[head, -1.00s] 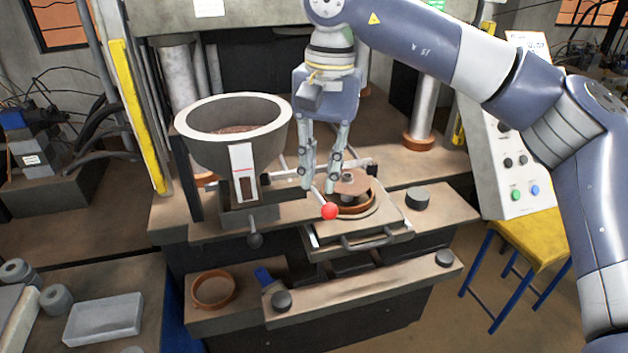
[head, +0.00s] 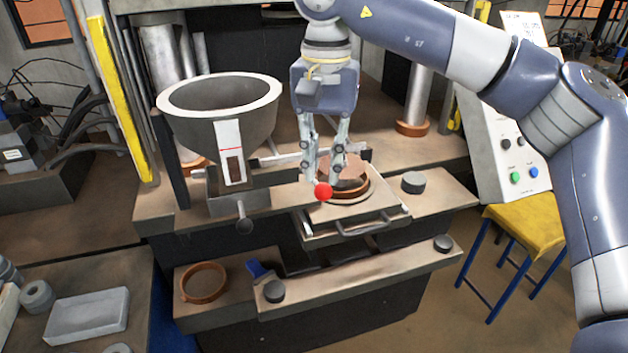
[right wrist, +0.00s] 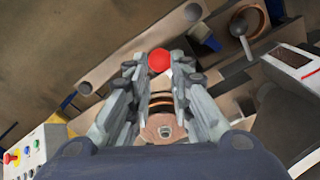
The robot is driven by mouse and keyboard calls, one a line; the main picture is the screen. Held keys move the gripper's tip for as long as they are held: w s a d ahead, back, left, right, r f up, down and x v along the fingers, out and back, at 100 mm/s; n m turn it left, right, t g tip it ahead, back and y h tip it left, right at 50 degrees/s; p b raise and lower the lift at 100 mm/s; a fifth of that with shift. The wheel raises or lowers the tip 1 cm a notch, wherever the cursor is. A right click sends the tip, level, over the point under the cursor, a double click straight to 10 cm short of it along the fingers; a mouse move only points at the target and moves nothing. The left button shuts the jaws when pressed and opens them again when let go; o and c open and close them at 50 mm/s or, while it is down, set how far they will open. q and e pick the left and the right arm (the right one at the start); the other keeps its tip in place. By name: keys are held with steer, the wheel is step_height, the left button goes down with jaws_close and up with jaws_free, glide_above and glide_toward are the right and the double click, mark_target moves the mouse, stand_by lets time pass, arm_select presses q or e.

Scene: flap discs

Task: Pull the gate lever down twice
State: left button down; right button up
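The gate lever ends in a red ball knob (head: 323,191), in front of the round mould and to the right of the hopper (head: 222,110). My right gripper (head: 321,180) points down just above and behind the knob, its two fingers apart. In the right wrist view the red knob (right wrist: 160,60) shows at the gap between the fingertips (right wrist: 158,72). I cannot tell whether the fingers touch it. Most of the lever's rod is hidden by the fingers. My left gripper is in neither view.
The mould tray (head: 390,212) with a front handle lies under the gripper. A brown ring (head: 203,283) sits on the lower left ledge. A control panel (head: 515,150) stands at right, above a yellow stool (head: 530,228).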

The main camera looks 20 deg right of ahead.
mark_target(324, 185)
steer(key=shift+f+b, duration=0.55)
steer(key=shift+f, duration=0.25)
steer(key=shift+s+f+b, duration=0.15)
steer(key=shift+f+b, duration=1.3)
steer(key=shift+f, duration=0.8)
step_height(324, 185, down, 4)
steer(key=shift+r+b, duration=0.1)
steer(key=shift+b, duration=1.1)
steer(key=shift+r, duration=0.15)
step_height(324, 185, up, 10)
steer(key=p, duration=0.8)
